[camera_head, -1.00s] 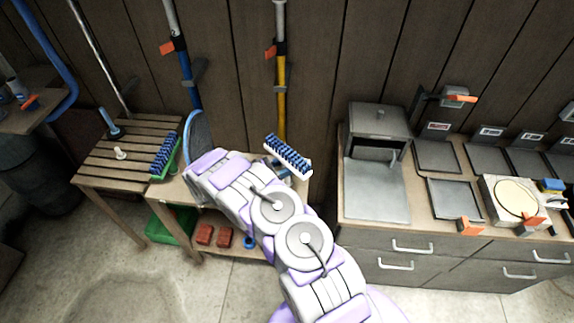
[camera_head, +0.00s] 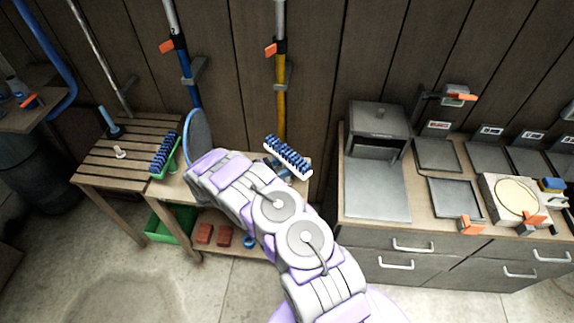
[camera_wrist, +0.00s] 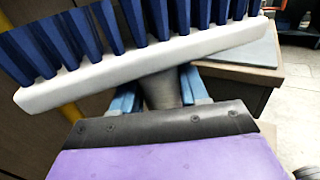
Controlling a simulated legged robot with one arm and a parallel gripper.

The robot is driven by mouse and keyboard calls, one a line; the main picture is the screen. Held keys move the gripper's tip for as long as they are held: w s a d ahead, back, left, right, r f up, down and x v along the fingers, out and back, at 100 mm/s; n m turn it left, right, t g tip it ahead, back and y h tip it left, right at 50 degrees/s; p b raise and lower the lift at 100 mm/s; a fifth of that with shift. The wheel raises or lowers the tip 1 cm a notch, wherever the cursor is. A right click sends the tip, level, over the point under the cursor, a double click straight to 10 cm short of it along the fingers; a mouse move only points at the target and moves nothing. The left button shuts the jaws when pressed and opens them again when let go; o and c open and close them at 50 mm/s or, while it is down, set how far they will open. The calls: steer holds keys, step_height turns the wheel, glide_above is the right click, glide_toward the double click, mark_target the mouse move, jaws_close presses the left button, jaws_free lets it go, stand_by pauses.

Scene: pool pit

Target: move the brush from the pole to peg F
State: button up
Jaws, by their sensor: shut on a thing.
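The white brush (camera_head: 287,160) with blue bristles is at the foot of the yellow pole (camera_head: 281,95), bristles up and tilted. In the wrist view the brush (camera_wrist: 150,65) fills the top of the picture. My gripper (camera_wrist: 160,88) is shut on the grey stem under the brush head, one blue finger on each side. The yellow pole (camera_wrist: 70,111) shows behind the brush at left. I cannot tell whether brush and pole still touch. A blue peg (camera_head: 108,121) and a pale peg (camera_head: 120,152) stand on the slatted bench. No letter F is readable.
A green brush (camera_head: 163,157) with blue bristles lies on the slatted bench (camera_head: 135,150). A blue pole (camera_head: 185,75) leans on the wall behind my arm. A green bin (camera_head: 168,222) is below.

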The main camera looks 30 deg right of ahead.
steer(key=shift+f, duration=0.15)
steer(key=shift+f+b, duration=0.5)
steer(key=shift+f, duration=0.45)
steer(key=shift+f, duration=0.2)
steer(key=shift+f+b, duration=0.45)
steer(key=shift+f, duration=0.15)
steer(key=shift+f, duration=0.15)
steer(key=shift+f+b, duration=0.3)
steer(key=shift+b, duration=0.05)
stand_by(0.6)
steer(key=o, duration=1.8)
steer(key=shift+a, duration=0.1)
